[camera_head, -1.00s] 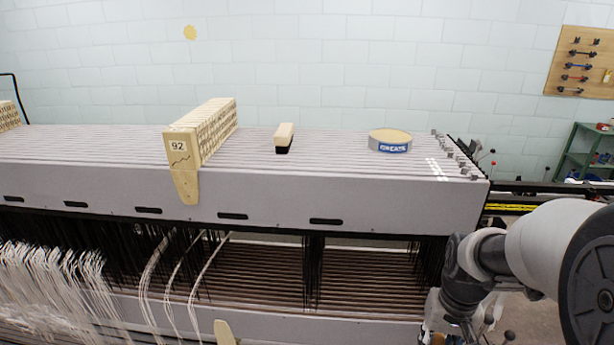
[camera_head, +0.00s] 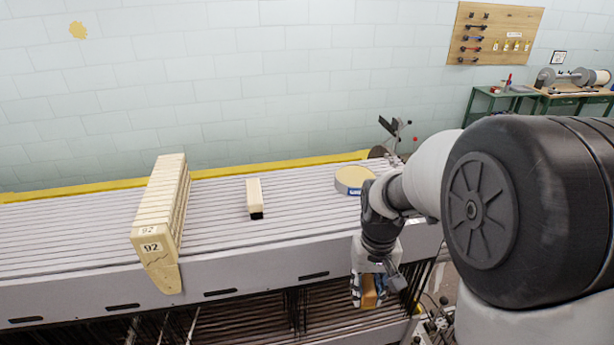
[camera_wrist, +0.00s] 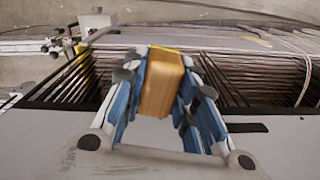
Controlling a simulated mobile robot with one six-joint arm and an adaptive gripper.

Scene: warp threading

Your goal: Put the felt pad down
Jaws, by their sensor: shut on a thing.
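My gripper (camera_head: 371,291) is in front of the right end of the loom's grey top beam in the head view, with its fingers pointing down. It is shut on an orange-brown block, which I take to be the felt pad (camera_head: 369,293). In the wrist view the pad (camera_wrist: 161,84) sits between the blue-lined fingers, one on each side. It is held in the air, over the beam's edge in that view. The pad's underside is hidden.
On the slatted grey top (camera_head: 222,205) stand a pale block stack marked 92 (camera_head: 160,225), a small cream brush with a dark end (camera_head: 254,197) and a round tin (camera_head: 353,179) close to my arm. The top between stack and brush is clear. Dark warp wires hang below the beam.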

